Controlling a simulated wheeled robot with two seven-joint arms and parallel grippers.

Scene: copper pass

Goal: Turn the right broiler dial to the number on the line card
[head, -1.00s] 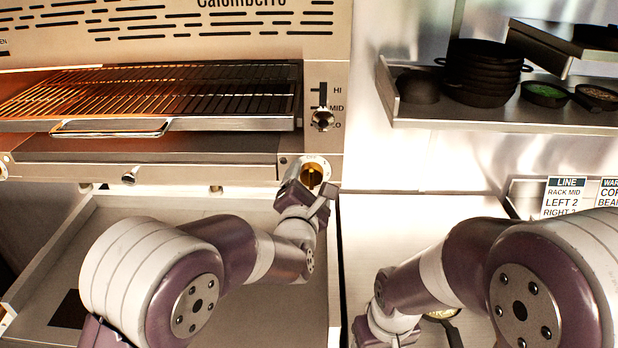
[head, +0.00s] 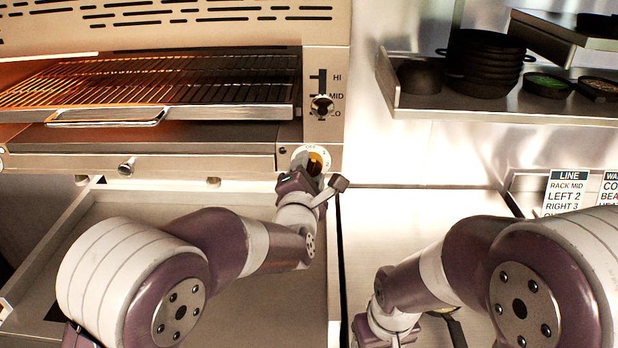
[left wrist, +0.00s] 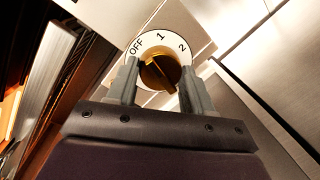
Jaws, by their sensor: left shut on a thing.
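The right broiler dial (head: 316,160) has a gold knob on a white numbered plate, at the lower right of the broiler front. My left gripper (head: 308,175) is at it. In the left wrist view, its two grey fingers are shut on either side of the gold knob (left wrist: 160,72). OFF, 1 and 2 show on the plate; its lower part is hidden by the gripper. I cannot tell which mark the knob points to. The line card (head: 566,193) at the right reads RACK MID, LEFT 2, RIGHT 3. My right gripper is out of view; only its arm shows.
The rack-height lever (head: 322,105) is just above the dial, by the HI, MID and LO marks. A shelf (head: 460,108) with dark pans stands at the upper right. A tray-like surface (head: 240,200) lies below the broiler.

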